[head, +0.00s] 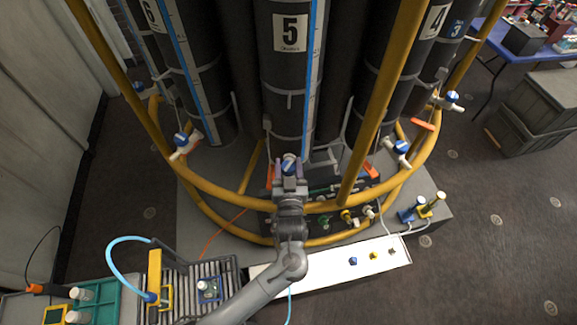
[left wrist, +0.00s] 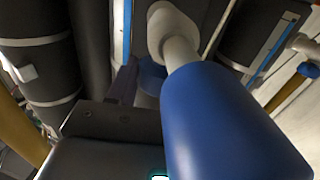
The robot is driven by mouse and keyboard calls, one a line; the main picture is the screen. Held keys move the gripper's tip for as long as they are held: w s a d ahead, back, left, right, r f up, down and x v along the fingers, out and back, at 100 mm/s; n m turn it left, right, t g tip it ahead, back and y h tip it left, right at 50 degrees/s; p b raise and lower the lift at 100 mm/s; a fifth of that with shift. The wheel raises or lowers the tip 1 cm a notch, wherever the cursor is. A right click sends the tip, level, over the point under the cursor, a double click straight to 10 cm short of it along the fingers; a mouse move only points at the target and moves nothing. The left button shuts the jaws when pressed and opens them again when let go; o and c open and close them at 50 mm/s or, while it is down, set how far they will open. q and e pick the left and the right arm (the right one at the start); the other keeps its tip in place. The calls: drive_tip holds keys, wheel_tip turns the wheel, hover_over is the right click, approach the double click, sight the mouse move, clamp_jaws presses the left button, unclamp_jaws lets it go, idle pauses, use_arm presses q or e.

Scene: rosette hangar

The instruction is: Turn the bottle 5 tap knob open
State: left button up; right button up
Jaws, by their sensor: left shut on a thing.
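The bottle labelled 5 (head: 290,70) is a tall dark cylinder at the centre of the rosette. Its blue tap knob (head: 289,162) shows at the bottle's foot in the head view. My left gripper (head: 289,174) reaches up to it from below and is shut on it; the fingers hide part of the knob and the tap. In the left wrist view a large blue cylinder (left wrist: 225,125) on a white stem (left wrist: 178,40) fills the right side, close to the camera. The fingertip contact is not clear there. My right gripper is not in view.
Yellow rails (head: 205,190) ring the bottles and pass close to my left arm. Other blue-and-white taps stand at left (head: 182,143) and right (head: 402,147). A white panel (head: 335,270) with small knobs lies below. A slatted rack (head: 225,275) and green tray (head: 95,300) are at lower left.

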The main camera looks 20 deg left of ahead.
use_arm(q)
drive_tip(key=o, duration=1)
drive_tip(key=shift+c, duration=0.2)
drive_tip(key=v, duration=1)
drive_tip(key=shift+s+d, duration=0.15)
drive_tip(key=shift+s, duration=0.2)
